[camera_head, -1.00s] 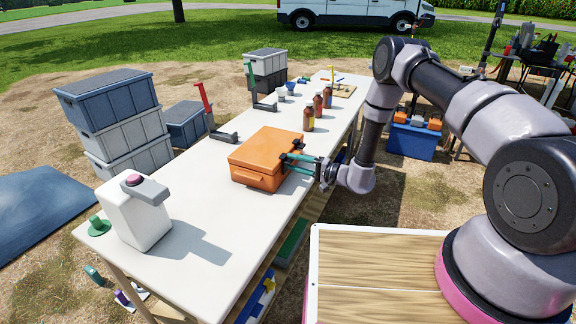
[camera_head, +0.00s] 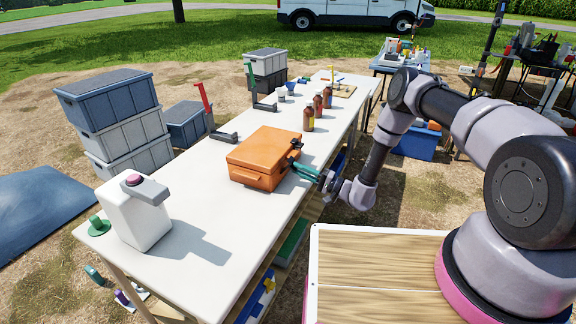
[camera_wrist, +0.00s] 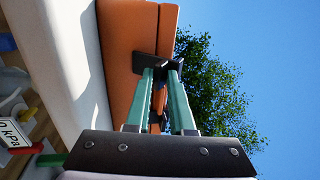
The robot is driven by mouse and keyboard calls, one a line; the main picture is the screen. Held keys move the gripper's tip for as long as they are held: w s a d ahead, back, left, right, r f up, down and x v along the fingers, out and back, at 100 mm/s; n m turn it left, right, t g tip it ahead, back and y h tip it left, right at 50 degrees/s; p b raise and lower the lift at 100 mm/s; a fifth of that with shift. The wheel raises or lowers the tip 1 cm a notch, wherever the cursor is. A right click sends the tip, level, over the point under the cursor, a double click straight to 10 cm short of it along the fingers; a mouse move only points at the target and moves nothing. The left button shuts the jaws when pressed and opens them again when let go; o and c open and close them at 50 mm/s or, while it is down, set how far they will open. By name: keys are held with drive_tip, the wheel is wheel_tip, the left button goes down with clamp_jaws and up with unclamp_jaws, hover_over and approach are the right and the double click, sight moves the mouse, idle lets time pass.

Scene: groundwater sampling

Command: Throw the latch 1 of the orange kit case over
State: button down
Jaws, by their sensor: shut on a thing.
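The orange kit case (camera_head: 262,160) lies closed on the white table, and its side also fills the upper middle of the wrist view (camera_wrist: 120,50). My gripper (camera_head: 294,158) reaches in from the right against the case's right-hand side. In the wrist view its green fingers with black tips (camera_wrist: 161,66) are close together beside the case's seam. It is shut on a small part there, which fits a latch of the case. The latch itself is mostly hidden by the fingertips, and I cannot tell which way it is thrown.
Brown bottles (camera_head: 308,118) stand behind the case. A white jug (camera_head: 138,215) stands at the table's near left end. Red-handled (camera_head: 206,108) and green-handled (camera_head: 252,82) tools stand along the far edge. The tabletop in front of the case is clear.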

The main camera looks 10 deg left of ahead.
sight(300, 186)
drive_tip(key=shift+s+f, duration=0.1)
drive_tip(key=shift+f+t+y, duration=0.4)
drive_tip(key=shift+f+y, duration=0.8)
drive_tip(key=shift+f, duration=0.55)
